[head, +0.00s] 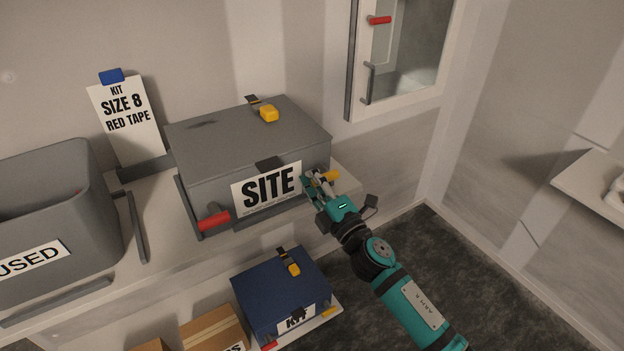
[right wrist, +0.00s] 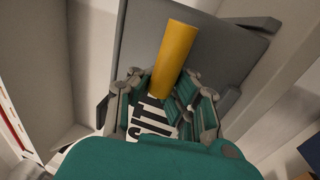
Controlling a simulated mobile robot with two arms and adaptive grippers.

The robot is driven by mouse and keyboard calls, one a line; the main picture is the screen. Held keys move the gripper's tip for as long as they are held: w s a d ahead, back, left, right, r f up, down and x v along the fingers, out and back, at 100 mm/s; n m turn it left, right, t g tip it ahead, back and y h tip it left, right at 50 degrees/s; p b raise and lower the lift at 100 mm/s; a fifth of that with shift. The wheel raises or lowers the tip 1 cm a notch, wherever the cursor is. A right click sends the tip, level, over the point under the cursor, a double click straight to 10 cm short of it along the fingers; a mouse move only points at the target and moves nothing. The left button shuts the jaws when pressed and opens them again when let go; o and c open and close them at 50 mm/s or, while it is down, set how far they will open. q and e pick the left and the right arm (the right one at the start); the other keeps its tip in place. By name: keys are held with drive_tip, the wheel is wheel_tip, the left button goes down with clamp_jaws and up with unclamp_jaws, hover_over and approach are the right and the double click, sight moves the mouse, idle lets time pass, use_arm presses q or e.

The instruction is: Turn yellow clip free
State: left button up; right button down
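The yellow clip (head: 329,177) is a short bar at the right end of the grey SITE box's front (head: 246,157). In the right wrist view the yellow clip (right wrist: 175,57) is a slanted bar whose near end lies between my fingers. My right gripper (head: 315,183) is at the box's front right corner, beside the clip. Its fingers (right wrist: 160,92) look spread on both sides of the clip's near end, with part of the SITE label visible between them. Contact with the clip is not clear. My left gripper is not in view.
A red clip (head: 214,220) is at the box's front left. A yellow latch (head: 269,114) sits on the lid. A grey USED bin (head: 50,215) stands left on the bench. Below is a blue kit box (head: 270,290). A glass-doored cabinet (head: 405,55) hangs at upper right.

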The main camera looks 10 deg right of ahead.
drive_tip(key=shift+d+f, duration=0.1)
drive_tip(key=shift+f, duration=0.3)
drive_tip(key=c, duration=1.2)
unclamp_jaws()
drive_tip(key=shift+s+d+r, duration=0.1)
drive_tip(key=shift+r, duration=0.05)
drive_tip(key=shift+o, duration=0.2)
drive_tip(key=shift+r, duration=0.1)
drive_tip(key=v, duration=1.2)
